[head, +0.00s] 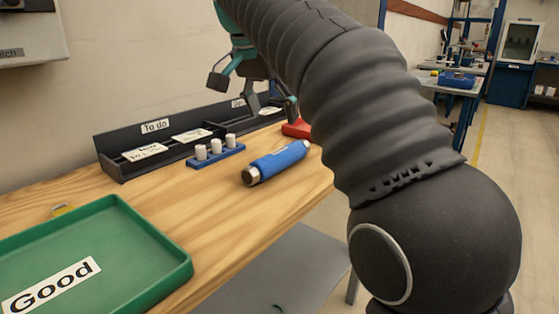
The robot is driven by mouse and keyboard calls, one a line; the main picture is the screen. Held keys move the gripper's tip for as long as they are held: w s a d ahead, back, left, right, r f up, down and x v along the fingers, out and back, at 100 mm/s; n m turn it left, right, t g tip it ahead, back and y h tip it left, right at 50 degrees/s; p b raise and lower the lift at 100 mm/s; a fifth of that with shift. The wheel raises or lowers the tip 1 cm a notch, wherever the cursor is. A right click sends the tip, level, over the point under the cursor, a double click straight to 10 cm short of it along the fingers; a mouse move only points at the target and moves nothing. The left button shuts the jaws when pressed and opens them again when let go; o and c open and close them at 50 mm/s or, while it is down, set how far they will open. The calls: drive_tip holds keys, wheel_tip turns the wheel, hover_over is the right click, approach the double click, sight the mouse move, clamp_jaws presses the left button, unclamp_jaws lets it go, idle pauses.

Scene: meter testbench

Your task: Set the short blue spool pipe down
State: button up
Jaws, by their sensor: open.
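The short blue spool pipe (280,161) lies on its side on the wooden bench (215,210), right of the middle of the bench top. Its bare metal end faces the lower left, and its far end shows at the upper right. My gripper (238,92) is open, with dark finger pads and teal links. It is above and behind the pipe in the picture, apart from it, with nothing seen between its fingers. My dark sleeved arm covers part of the gripper and the right side of the bench.
A green tray (180,262) labelled "Good" is at the front left. A black rack (122,168) marked "To do" runs along the wall. A blue holder (217,158) with three white pegs stands left of the pipe. A red object (297,128) sits behind it. Bare wood lies between tray and pipe.

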sight(276, 152)
drive_tip(key=shift+m, duration=0.4)
drive_tip(key=b+x, duration=0.1)
drive_tip(key=x, duration=0.3)
drive_tip(key=a+b+x, duration=0.1)
drive_tip(key=b+x, duration=0.1)
drive_tip(key=x, duration=0.2)
drive_tip(key=b+x, duration=0.1)
drive_tip(key=x, duration=0.3)
drive_tip(key=shift+w+a+f, duration=0.35)
drive_tip(key=shift+w+f, duration=0.05)
drive_tip(key=shift+f, duration=0.1)
clamp_jaws()
